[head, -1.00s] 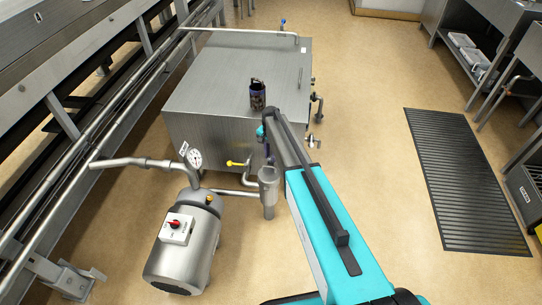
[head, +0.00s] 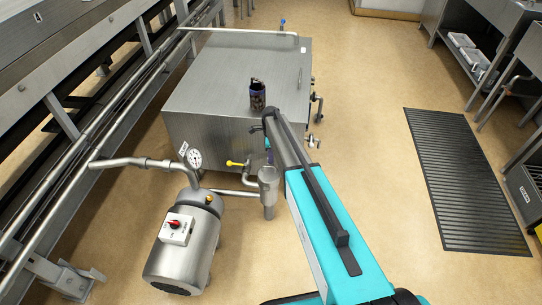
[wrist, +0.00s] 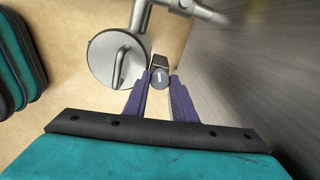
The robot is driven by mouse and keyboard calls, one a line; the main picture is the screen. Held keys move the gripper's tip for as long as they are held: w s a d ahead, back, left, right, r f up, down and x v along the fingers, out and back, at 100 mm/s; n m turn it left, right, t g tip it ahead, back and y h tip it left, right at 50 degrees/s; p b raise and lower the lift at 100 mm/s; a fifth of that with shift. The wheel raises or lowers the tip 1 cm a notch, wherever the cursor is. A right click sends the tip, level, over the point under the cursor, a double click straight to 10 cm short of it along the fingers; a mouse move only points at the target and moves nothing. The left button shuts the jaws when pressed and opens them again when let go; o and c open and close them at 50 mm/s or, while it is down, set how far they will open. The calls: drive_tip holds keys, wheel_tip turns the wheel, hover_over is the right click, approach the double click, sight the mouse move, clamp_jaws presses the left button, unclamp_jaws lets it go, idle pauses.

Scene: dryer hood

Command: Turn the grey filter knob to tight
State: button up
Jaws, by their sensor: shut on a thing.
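The grey filter knob (wrist: 160,76) shows in the wrist view as a small dark grey cap with a short white mark, which points roughly up and down in the picture. My gripper (wrist: 161,84) has its two purple fingers shut on the knob, one on each side. The round steel filter housing (wrist: 108,62), with a bar handle on its lid, is just left of the knob. In the head view the filter housing (head: 268,182) stands in front of the steel tank, and my arm hides the knob. Any "tight" label is not readable.
The steel tank (head: 220,100) is close behind my gripper, with a dark can (head: 257,97) on top. A yellow-handled valve (head: 237,163), a pressure gauge (head: 194,158) and a motor-like steel cylinder (head: 183,255) stand to the left.

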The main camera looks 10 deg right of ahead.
drive_tip(key=m, duration=0.4)
drive_tip(key=shift+d+m, duration=0.1)
drive_tip(key=shift+m, duration=0.3)
drive_tip(key=o, duration=1)
drive_tip(key=shift+o, duration=0.2)
drive_tip(key=shift+n, duration=0.4)
